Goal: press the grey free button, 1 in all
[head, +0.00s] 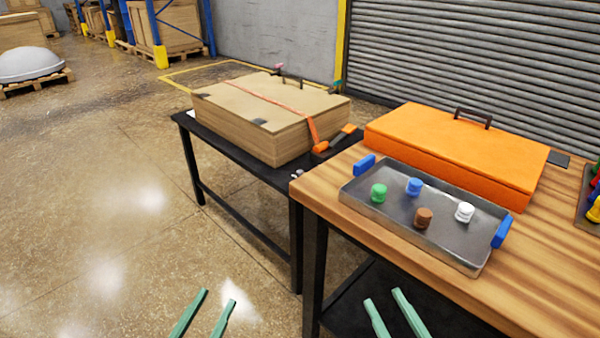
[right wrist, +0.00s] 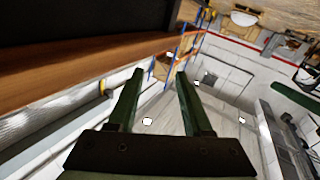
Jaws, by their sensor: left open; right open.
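A grey metal tray (head: 440,241) with blue handles lies on the wooden table. On it stand several short round button-like pieces: green (head: 378,193), blue (head: 414,187), brown (head: 423,218) and white to pale grey (head: 464,212). I cannot tell whether the pale one is the grey free button; no clearly grey one shows. My left gripper (head: 218,297) is open and empty, over the floor left of the tables. My right gripper (head: 383,296) is open and empty, in front of the wooden table and apart from the tray; its open fingers also show in the right wrist view (right wrist: 160,73).
An orange case (head: 455,150) with a dark handle lies behind the tray. Another tray (head: 585,205) with coloured pieces is cut off at the right edge. A strapped cardboard box (head: 265,120) sits on the black table (head: 190,125).

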